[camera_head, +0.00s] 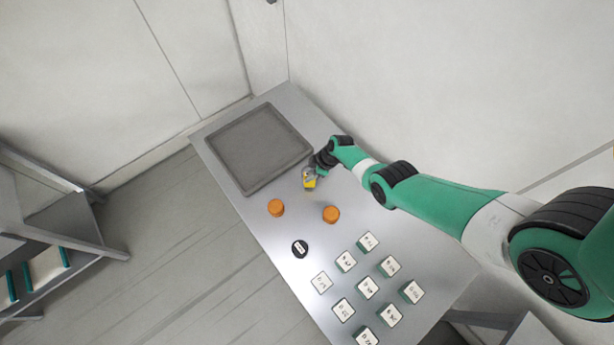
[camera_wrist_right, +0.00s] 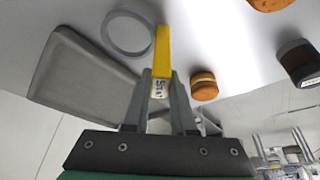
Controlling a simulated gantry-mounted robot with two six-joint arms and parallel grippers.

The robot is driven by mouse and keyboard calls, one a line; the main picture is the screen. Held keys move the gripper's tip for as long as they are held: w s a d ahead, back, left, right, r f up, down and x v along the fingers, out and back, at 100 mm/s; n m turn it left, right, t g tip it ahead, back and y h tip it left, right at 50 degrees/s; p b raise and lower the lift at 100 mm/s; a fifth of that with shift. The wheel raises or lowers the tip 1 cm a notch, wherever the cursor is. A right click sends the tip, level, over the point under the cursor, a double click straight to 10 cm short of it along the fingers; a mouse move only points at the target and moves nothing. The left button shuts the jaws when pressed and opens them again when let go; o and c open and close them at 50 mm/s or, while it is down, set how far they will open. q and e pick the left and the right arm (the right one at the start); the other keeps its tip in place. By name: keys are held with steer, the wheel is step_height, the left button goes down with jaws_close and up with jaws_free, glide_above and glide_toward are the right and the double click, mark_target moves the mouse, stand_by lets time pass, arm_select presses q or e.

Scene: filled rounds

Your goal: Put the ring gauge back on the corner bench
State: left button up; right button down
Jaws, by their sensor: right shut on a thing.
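The ring gauge is a plain grey ring with a yellow upright piece at its edge that bears a white label. In the head view its yellow part (camera_head: 310,183) shows under my right gripper (camera_head: 311,173). In the right wrist view the ring (camera_wrist_right: 107,46) lies beside the yellow piece. There my right gripper (camera_wrist_right: 160,85) is shut on the labelled end of the yellow piece. The gauge is over the grey corner bench (camera_head: 244,211); I cannot tell whether it touches the top. My left gripper is not in view.
A grey tray (camera_head: 238,186) lies at the bench's far end and looks empty. Two orange rounds (camera_head: 276,208) (camera_head: 331,214) and a black round (camera_head: 300,249) stand near the gripper. Several green blocks with white labelled tops (camera_head: 368,288) fill the near end. Walls border the bench.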

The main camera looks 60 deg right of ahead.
step_height(320, 180, down, 2)
steer(key=shift+s+a+f+b, duration=0.1)
steer(key=shift+a+f+b, duration=0.1)
steer(key=shift+b, duration=0.15)
steer(key=shift+r, duration=0.25)
steer(key=shift+f, duration=0.2)
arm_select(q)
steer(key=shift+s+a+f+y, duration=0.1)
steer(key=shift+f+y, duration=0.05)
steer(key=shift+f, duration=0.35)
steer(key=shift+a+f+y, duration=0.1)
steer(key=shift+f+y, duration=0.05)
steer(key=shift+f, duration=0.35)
arm_select(e)
steer(key=c, duration=0.7)
jaws_free()
steer(key=shift+c, duration=0.2)
steer(key=shift+r, duration=0.1)
